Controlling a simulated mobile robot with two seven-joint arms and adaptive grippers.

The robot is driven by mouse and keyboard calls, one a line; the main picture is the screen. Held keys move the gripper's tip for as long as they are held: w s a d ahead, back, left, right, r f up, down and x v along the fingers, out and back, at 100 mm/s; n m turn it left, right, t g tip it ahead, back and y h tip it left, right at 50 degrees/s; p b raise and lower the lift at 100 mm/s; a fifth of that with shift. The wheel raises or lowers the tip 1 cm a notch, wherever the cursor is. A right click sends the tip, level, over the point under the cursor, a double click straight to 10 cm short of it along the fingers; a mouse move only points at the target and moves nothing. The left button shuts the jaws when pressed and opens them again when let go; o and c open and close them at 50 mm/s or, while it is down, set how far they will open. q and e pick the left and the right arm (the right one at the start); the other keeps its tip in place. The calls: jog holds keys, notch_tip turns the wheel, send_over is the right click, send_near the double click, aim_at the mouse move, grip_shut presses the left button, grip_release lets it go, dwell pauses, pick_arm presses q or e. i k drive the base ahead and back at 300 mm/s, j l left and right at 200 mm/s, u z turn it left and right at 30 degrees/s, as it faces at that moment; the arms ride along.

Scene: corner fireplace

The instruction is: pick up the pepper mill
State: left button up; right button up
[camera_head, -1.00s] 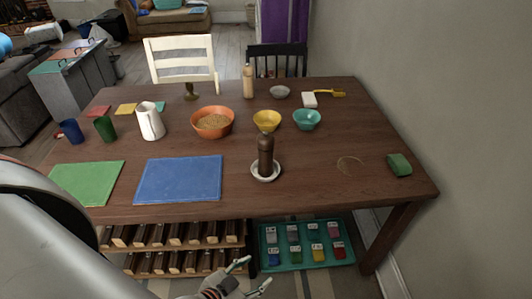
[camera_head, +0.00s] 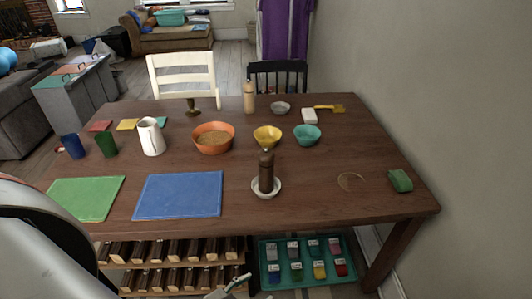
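The pepper mill (camera_head: 266,174) is dark brown and stands upright on a small white saucer (camera_head: 277,191) near the front middle of the table. Nothing is touching it but the saucer. My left gripper (camera_head: 240,290) is at the bottom edge of the head view, below and in front of the table edge and well apart from the mill. Only one finger clearly shows now; a moment ago its two fingers stood apart with nothing between them. My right gripper is out of view.
Behind the mill on the wooden table (camera_head: 320,203) are a yellow bowl (camera_head: 267,138), a teal bowl (camera_head: 307,136) and an orange bowl (camera_head: 214,139). A blue mat (camera_head: 179,195) lies left of it. A green block (camera_head: 400,180) is at right. Below are a rack and teal tray (camera_head: 299,286).

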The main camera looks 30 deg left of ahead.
aim_at(266, 185)
jog(key=i+u, duration=0.2)
jog(key=u, duration=0.2)
jog(key=i+u, duration=0.25)
jog(key=u, duration=0.15)
jog(key=k+l+u, duration=0.1)
jog(key=u, duration=0.15)
jog(key=i, duration=0.2)
